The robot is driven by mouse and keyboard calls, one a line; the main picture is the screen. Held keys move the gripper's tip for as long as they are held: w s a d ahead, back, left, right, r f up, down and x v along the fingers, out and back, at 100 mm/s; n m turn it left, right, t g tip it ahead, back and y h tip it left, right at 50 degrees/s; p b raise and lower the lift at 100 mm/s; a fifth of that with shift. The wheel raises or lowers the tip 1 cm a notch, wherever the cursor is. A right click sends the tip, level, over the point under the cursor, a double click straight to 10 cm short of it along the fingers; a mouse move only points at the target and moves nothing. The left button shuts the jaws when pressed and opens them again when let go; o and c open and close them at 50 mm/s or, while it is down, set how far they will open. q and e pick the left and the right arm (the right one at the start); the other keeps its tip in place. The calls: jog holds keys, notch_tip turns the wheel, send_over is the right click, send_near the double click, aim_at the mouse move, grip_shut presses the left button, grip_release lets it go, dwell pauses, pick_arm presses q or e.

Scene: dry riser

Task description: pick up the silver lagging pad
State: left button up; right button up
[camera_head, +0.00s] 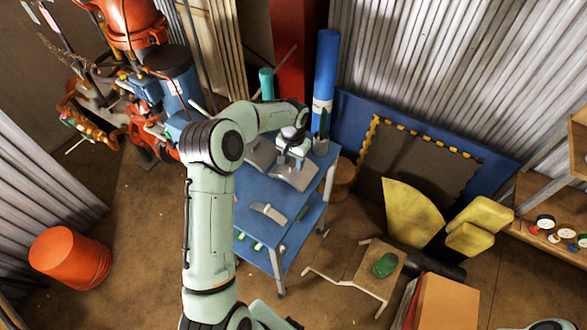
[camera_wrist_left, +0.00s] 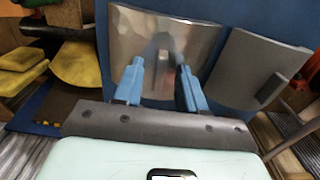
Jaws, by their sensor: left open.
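The silver lagging pad (camera_wrist_left: 165,25) is a shiny, curved plate on a blue table. In the left wrist view it lies straight ahead, with my gripper's dark reflection on it. In the head view the pad (camera_head: 300,179) is near the table's right side, partly hidden by my left gripper (camera_head: 289,161). My left gripper (camera_wrist_left: 160,88) is open, its two blue fingers apart over the pad's near part. I cannot tell whether they touch it. My right gripper does not show.
A duller grey pad (camera_wrist_left: 258,70) with a dark block lies beside the silver one. A tall blue cylinder (camera_head: 325,75) stands behind. A low stool (camera_head: 350,272) is at the right.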

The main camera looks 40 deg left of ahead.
pick_arm(q)
grip_shut()
jog(key=shift+r, duration=0.1)
